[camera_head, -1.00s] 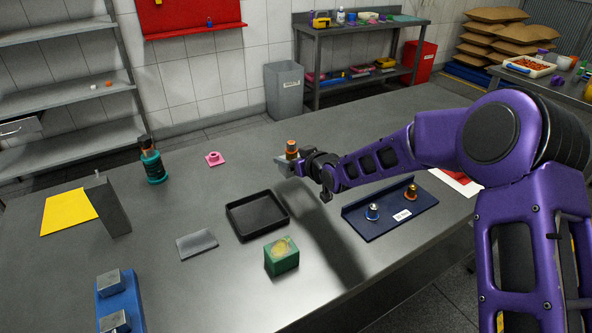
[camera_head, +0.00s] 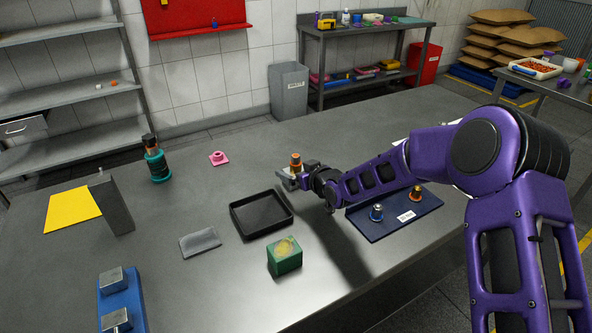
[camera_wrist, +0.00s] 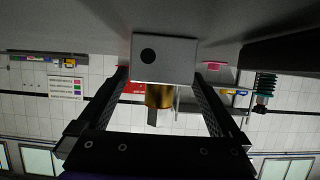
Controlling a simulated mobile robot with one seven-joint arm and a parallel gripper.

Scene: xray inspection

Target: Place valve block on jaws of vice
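The vice (camera_head: 134,295) is a blue base with two grey metal jaws (camera_head: 111,281) at the lower left of the table; the nearer jaw is cut by the frame's bottom edge. My gripper (camera_head: 296,178) is above the table behind the black tray, far to the right of the vice. It is shut on the valve block (camera_wrist: 164,62), a pale grey block with a dark round hole and a brass fitting. In the head view the valve block (camera_head: 284,181) shows with an orange-copper cap on top, its body partly hidden by the fingers.
A teal bottle (camera_head: 158,166) and pink part (camera_head: 219,158) are behind. A blue stand (camera_head: 374,229) with two fittings is to the right.

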